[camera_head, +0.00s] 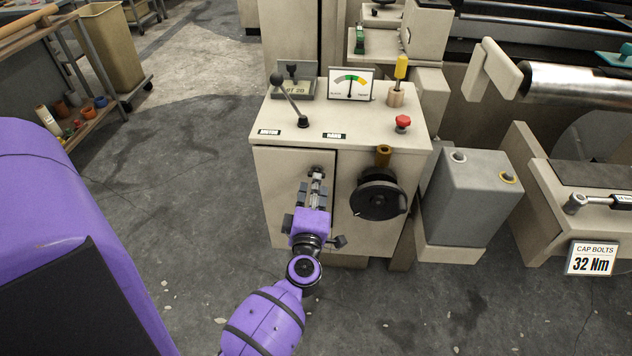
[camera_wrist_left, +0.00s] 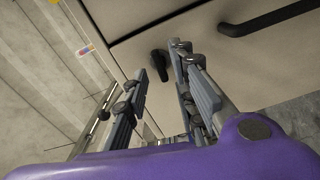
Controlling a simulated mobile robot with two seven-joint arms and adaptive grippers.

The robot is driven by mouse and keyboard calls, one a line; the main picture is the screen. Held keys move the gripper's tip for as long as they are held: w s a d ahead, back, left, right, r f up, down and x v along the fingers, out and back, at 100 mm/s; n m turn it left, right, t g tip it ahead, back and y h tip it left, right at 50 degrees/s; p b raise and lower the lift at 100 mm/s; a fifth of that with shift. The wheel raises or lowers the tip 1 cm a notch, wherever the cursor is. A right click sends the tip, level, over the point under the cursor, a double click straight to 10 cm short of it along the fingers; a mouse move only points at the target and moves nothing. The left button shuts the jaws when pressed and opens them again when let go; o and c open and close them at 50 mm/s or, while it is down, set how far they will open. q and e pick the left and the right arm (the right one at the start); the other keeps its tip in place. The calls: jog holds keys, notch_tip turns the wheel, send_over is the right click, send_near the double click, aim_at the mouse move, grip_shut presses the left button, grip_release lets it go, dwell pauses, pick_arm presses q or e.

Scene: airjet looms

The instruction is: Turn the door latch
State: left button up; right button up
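The door latch (camera_wrist_left: 160,62) is a small black knob on the beige cabinet door. In the wrist view it sits between my left gripper's (camera_wrist_left: 159,64) two grey fingertips, which are spread apart on either side of it. I cannot tell whether either finger touches it. In the head view the latch shows as a small dark spot (camera_head: 316,169) just beyond the fingers of my left gripper (camera_head: 317,180), which partly hide the cabinet door (camera_head: 275,190). The door is flush with the cabinet front. My right gripper is not in view.
A black handwheel (camera_head: 378,196) projects right of the door. The cabinet top carries a lever (camera_head: 290,100), a dial gauge (camera_head: 350,84), a red button (camera_head: 402,122) and a yellow-handled tool (camera_head: 400,70). A grey box (camera_head: 472,190) stands to the right.

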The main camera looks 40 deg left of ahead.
pick_arm(q)
jog(key=shift+x, duration=1.25)
grip_shut()
